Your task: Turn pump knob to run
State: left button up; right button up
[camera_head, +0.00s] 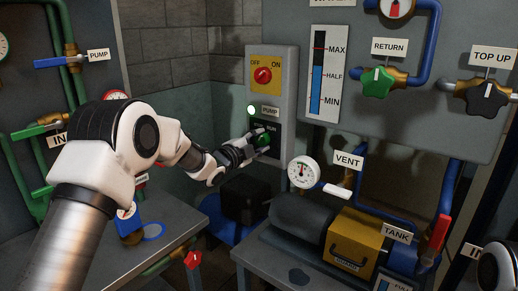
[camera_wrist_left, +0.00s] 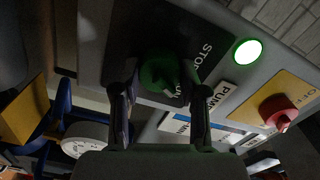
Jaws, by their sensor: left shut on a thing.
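The green pump knob (camera_head: 264,140) sits on a black plate on the grey control panel, below the PUMP label (camera_head: 270,111). The word RUN shows on the plate above it; STOP reads clearly in the left wrist view. My left gripper (camera_head: 254,146) reaches the knob from the left and is shut on it. In the left wrist view the two fingers (camera_wrist_left: 162,88) stand on either side of the green knob (camera_wrist_left: 158,72). The fingers partly hide the knob, so its exact pointing is hard to tell. My right gripper is not in view.
A red OFF/ON knob (camera_head: 263,75) on a yellow plate is above. A level gauge (camera_head: 323,80) is at the right.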

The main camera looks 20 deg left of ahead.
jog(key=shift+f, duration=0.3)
pick_arm(q)
jog(key=o, duration=1.1)
jog(key=shift+o, duration=0.2)
jog(key=v, duration=1.2)
